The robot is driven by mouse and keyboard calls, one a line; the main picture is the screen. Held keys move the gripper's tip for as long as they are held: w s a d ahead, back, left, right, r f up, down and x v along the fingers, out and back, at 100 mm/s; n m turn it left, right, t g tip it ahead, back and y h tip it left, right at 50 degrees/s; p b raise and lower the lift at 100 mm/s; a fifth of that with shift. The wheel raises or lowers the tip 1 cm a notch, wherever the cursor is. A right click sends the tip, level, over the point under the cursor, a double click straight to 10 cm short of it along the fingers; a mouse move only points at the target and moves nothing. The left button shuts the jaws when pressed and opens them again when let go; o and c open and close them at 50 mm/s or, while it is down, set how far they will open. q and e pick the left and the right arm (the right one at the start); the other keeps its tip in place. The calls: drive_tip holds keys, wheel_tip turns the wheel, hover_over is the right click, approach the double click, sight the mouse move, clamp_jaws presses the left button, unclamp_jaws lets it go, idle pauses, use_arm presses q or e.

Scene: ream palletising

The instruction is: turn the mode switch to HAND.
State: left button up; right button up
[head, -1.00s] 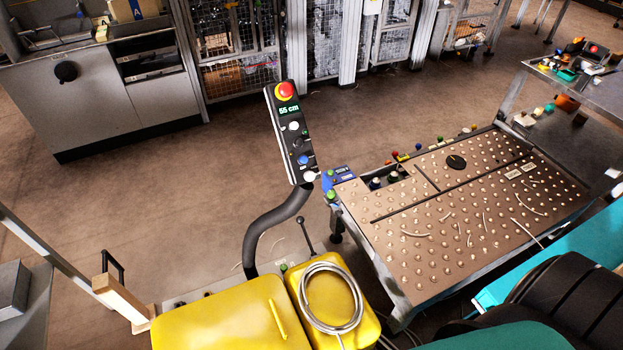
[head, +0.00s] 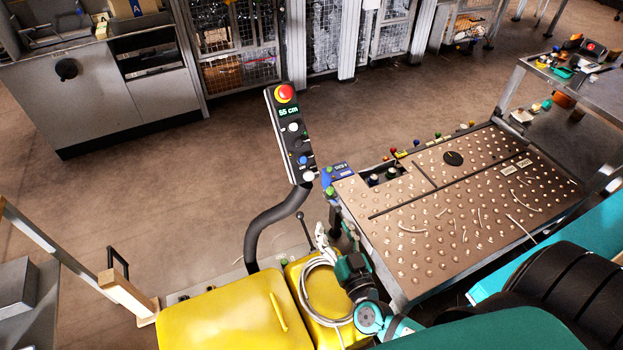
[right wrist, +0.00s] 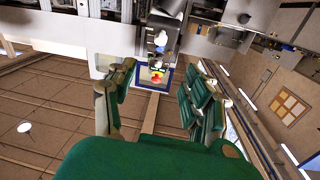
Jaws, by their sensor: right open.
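The control panel (head: 291,136) stands tilted on a curved black post. It carries a red stop button (head: 285,93), a green "55 cm" display, pale and blue buttons, and a small black knob (head: 299,144) that looks like the mode switch. Its labels and setting are too small to read. My left gripper is out of view.
A yellow cover (head: 218,318) and a coiled pale cable (head: 308,290) lie below the panel. A black lever (head: 303,226) stands near the post. The studded table (head: 440,232) is to the right. Open floor lies left of the post.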

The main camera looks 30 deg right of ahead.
sight(310, 178)
drive_tip(key=w+d, duration=0.1)
drive_tip(key=w, duration=1)
drive_tip(key=w+d, duration=0.1)
drive_tip(key=w, duration=0.5)
drive_tip(key=shift+d, duration=0.35)
drive_tip(key=shift+s, duration=0.1)
clamp_jaws()
